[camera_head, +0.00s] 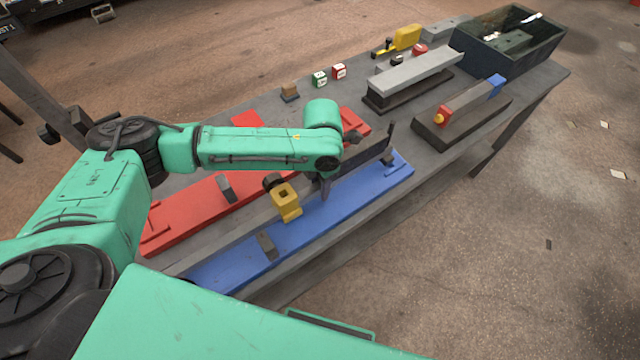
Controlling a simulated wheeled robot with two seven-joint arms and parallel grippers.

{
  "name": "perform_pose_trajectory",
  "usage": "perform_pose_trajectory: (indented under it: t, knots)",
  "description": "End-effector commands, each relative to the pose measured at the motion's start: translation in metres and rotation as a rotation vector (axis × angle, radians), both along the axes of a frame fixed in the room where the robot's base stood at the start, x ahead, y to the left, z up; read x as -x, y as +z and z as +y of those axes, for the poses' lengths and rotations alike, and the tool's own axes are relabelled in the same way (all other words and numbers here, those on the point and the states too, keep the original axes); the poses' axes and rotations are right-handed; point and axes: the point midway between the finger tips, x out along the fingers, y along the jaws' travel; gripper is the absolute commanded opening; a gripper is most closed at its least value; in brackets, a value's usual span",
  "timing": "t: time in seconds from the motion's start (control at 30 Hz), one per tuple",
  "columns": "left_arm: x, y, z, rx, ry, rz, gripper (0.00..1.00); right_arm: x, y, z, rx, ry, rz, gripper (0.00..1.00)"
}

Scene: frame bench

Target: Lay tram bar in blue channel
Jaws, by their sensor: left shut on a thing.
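The blue channel (345,202) is a long blue tray along the bench's near edge, with a dark grey block (267,246) standing near its left end. My left gripper (324,187) is over its middle, shut on a dark bar (366,158) that I take to be the tram bar. The bar runs lengthwise along the channel, with an upright dark piece at its right end. A yellow block with a square hole (285,203) shows at its left end. The gripper and wrist hide the bar's middle. I cannot tell whether the bar touches the channel. My right gripper is not in view.
A red channel (185,218) lies behind, partly under my left arm. Further right are a grey bar on a dark stand (415,80), a holder with a red-and-blue-ended piece (462,115) and a dark bin (507,40). Small dice (339,72) and a yellow tool (406,38) lie behind.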

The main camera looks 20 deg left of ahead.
Motion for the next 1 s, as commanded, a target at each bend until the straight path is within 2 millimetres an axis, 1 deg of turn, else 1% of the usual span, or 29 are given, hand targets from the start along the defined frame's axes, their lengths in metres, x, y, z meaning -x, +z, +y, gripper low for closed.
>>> perform_pose_trajectory:
  t: [1.0]
  knots:
    - [-0.001,-0.021,0.0,0.001,-0.001,-0.003,0.0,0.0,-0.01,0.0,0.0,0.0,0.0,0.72]
